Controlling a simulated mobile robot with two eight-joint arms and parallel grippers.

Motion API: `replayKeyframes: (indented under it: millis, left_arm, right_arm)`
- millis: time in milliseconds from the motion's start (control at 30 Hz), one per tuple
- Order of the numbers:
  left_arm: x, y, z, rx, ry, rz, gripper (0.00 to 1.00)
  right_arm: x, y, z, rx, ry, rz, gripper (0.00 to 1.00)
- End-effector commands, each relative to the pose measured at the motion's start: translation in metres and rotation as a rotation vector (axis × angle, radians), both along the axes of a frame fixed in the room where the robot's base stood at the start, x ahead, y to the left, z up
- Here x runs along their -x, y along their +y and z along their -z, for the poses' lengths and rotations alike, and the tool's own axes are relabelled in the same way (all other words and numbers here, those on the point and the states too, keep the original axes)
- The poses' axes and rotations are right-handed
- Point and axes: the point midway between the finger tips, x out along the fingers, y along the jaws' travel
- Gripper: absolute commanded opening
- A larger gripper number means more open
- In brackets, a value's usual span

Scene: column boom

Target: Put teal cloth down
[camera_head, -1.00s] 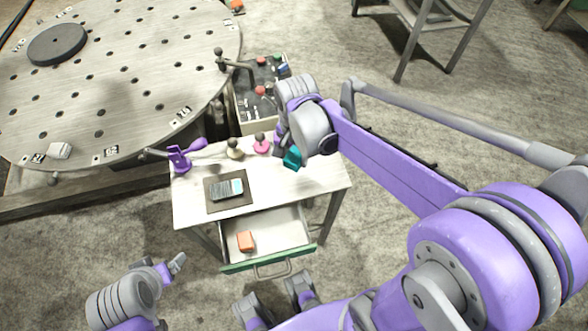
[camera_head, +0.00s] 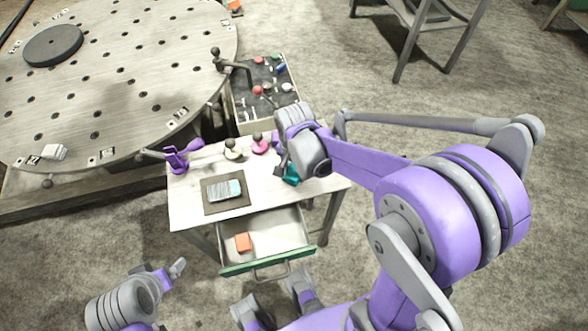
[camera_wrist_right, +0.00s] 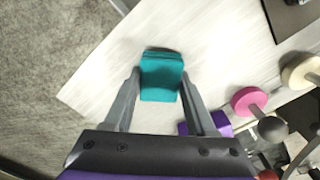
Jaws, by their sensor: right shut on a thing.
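The teal cloth (camera_head: 291,175) is a small folded block at the right side of the small white table (camera_head: 190,205). In the right wrist view the cloth (camera_wrist_right: 161,78) sits between the two grey fingertips of my right gripper (camera_wrist_right: 160,88), which is shut on it. The cloth is at or just above the tabletop; I cannot tell whether it touches. In the head view my right gripper (camera_head: 285,172) is partly hidden by its own wrist. My left gripper (camera_head: 172,269) is low at the left, in front of the table and away from the cloth; its jaw opening is unclear.
A dark mat (camera_head: 210,207) with a grey-blue block lies left of the cloth. A pink knobbed piece (camera_head: 259,147), a cream one (camera_head: 233,153) and a purple holder (camera_head: 176,160) line the back edge. The open drawer (camera_head: 283,240) holds an orange block (camera_head: 243,242).

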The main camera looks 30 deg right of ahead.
Motion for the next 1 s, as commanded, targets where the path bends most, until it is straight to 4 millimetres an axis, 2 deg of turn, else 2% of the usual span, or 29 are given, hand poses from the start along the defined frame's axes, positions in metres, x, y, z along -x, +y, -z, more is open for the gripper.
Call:
replayKeyframes:
  millis: [100,133,267,300,533,667,767,1000]
  left_arm:
    - [0.000,0.000,0.005,0.000,0.002,0.000,0.92]
    - [0.000,0.000,0.004,0.000,0.001,0.000,0.92]
    - [0.000,0.000,0.004,0.000,0.001,0.000,0.92]
    - [0.000,0.000,0.004,0.000,0.001,0.000,0.92]
    - [0.000,0.000,0.004,0.000,0.001,0.000,0.92]
    - [0.000,0.000,-0.002,0.000,-0.001,0.000,0.92]
    - [-0.001,0.000,-0.006,0.000,-0.002,0.000,0.92]
    - [-0.002,0.000,-0.016,0.000,-0.005,0.000,0.92]
  right_arm:
    - [0.000,0.000,0.006,0.000,0.000,0.000,0.00]
    - [0.000,0.000,0.005,0.000,0.000,0.000,0.60]
    - [0.001,0.000,0.005,-0.001,0.001,0.000,0.83]
    - [0.001,0.000,0.006,-0.002,0.001,0.000,0.86]
    - [0.002,0.001,0.006,-0.002,0.004,0.000,0.86]
    - [0.002,0.001,-0.001,-0.002,0.005,0.000,0.86]
    - [0.002,0.000,-0.016,-0.002,0.005,0.000,0.86]
    - [0.001,0.000,-0.072,0.000,0.001,0.000,0.86]
